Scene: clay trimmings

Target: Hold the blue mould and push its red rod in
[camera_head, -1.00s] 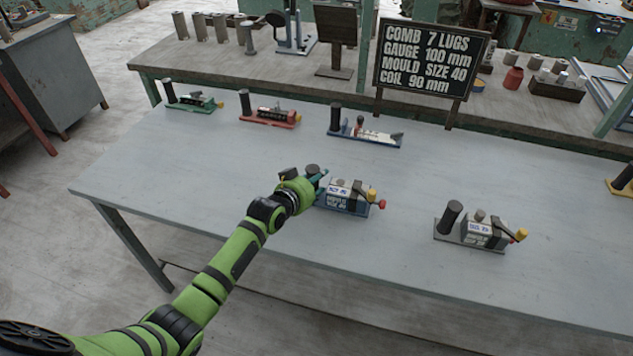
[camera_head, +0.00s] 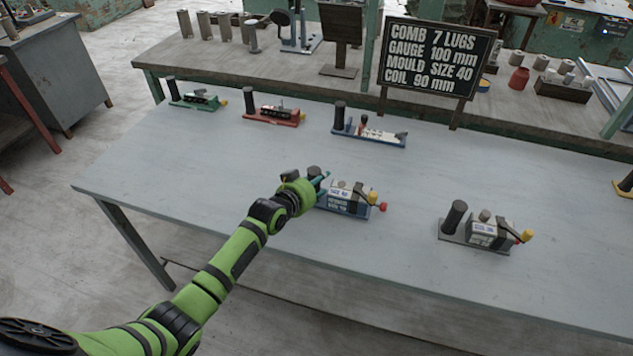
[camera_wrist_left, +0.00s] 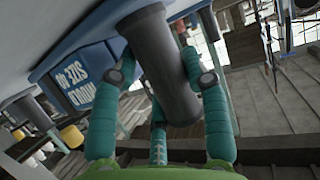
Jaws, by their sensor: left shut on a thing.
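The blue mould (camera_head: 344,209) stands on the table below the middle of the head view. It has a grey top, a yellow knob and a red rod end (camera_head: 382,207) sticking out at its right. It also shows in the left wrist view (camera_wrist_left: 87,85), with its "MOULD SIZE 40" lettering. My left gripper (camera_head: 322,186) is at the mould's left end. In the wrist view its teal fingers (camera_wrist_left: 160,75) are shut around the mould's dark upright handle (camera_wrist_left: 165,65). The red rod's end is clear of the gripper. My right gripper is not in view.
A similar grey mould (camera_head: 477,233) stands to the right. Green (camera_head: 197,102), red (camera_head: 272,115) and blue (camera_head: 369,133) tools stand along the table's back. A sign (camera_head: 437,57) reads mould size 40. The table (camera_head: 200,165) is clear around the mould's front and left.

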